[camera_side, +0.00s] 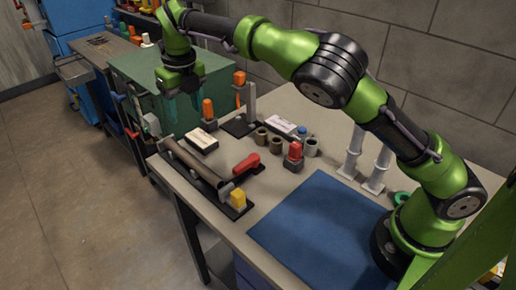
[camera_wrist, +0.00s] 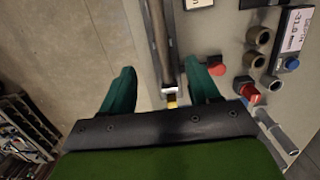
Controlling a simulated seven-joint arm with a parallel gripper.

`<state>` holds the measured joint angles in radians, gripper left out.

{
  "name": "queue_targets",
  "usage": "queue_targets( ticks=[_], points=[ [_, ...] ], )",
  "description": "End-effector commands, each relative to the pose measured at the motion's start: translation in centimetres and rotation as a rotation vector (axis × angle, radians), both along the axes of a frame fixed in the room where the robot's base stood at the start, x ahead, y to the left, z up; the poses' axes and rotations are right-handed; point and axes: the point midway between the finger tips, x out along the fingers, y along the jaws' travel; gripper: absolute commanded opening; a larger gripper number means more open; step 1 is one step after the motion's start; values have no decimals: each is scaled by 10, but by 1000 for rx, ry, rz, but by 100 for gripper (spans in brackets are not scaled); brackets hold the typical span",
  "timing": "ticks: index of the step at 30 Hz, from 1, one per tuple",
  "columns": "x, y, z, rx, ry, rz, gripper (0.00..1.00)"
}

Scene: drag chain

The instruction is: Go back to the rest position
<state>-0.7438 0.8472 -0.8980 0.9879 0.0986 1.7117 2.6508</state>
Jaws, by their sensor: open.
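My gripper (camera_side: 182,92) is at the upper left in the side view, raised above the far left part of the workbench. In the wrist view its two teal fingers (camera_wrist: 160,92) are spread apart with nothing held between them. Below it, a long dark tube or chain (camera_side: 195,162) lies in a fixture along the bench's left edge. It also shows in the wrist view (camera_wrist: 160,40), running down to a yellow end block. The yellow block (camera_side: 238,198) is at the near end in the side view.
A red-handled clamp (camera_side: 247,164), a red button block (camera_side: 293,156), several brown cylinders (camera_side: 275,144) and upright orange-topped parts (camera_side: 208,109) stand on the bench. A blue mat (camera_side: 320,225) lies bare near my base. A green cabinet (camera_side: 140,75) stands behind.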

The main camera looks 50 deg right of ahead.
Motion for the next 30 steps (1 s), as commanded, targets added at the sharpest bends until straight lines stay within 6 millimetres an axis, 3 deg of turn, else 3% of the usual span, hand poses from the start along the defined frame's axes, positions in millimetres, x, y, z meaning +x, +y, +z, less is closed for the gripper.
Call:
queue_targets(
  ticks=[5, 8, 12, 16, 23, 30],
  points=[
    [0, 0, 0, -4, -1, 35, 61],
    [4, -3, -1, -34, -18, 169, 61],
    [-1, -21, -19, -94, 2, 511, 61],
    [-18, -51, -20, -87, -10, 875, 61],
    [-75, -96, -4, -79, -148, 1533, 61],
    [-159, -115, 21, -266, -373, 2173, 61]
  ],
)
